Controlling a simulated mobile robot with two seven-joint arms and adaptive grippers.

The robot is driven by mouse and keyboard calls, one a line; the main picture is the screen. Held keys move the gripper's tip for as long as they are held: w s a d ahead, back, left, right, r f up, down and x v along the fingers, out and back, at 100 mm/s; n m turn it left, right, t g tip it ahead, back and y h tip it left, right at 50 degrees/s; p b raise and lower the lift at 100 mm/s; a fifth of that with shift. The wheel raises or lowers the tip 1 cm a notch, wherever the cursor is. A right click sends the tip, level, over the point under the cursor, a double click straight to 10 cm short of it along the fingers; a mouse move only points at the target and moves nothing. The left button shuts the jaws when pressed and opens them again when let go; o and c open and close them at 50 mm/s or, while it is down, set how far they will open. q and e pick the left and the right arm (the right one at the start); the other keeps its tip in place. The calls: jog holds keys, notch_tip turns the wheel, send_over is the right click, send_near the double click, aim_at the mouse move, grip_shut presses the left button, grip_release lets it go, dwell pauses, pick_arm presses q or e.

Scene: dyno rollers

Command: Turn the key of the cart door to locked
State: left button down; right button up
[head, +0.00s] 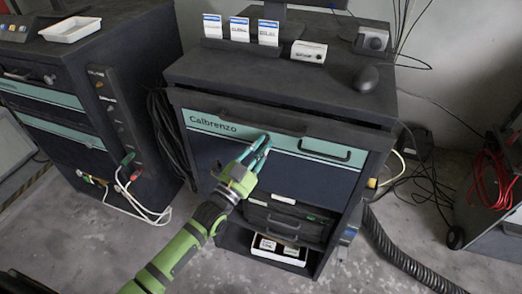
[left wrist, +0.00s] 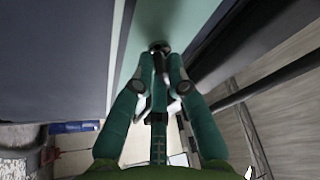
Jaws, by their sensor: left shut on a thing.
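The cart (head: 320,165) stands in the middle of the head view, with a teal strip marked "Calbrenzo" over a dark blue door (head: 310,177). My left gripper (head: 265,141) reaches up to the teal strip at about its middle. My right gripper is not in view.
A dark drawer handle (head: 262,122) runs just above the left gripper, and another handle (head: 324,149) is to its right. A ribbed hose (head: 415,262) lies on the floor at right.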

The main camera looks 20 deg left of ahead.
pick_arm(q)
jog(key=shift+d+n+t+y+b, duration=0.15)
jog(key=shift+n+t+y, duration=0.2)
jog(key=shift+n+y, duration=1.15)
jog(key=shift+n+t+y+b, duration=0.2)
jog(key=shift+n+t+y, duration=0.25)
jog(key=shift+n, duration=2.05)
jog(key=shift+d+n+t+y+b, duration=0.25)
jog(key=shift+n+y, duration=0.7)
jog(key=shift+n, duration=1.05)
jog(key=shift+a+n, duration=0.15)
jog(key=shift+n, duration=0.15)
jog(key=c, duration=1.5)
grip_release()
jog(key=shift+s, duration=0.1)
jog(key=v, duration=1.2)
jog(key=shift+f, duration=0.1)
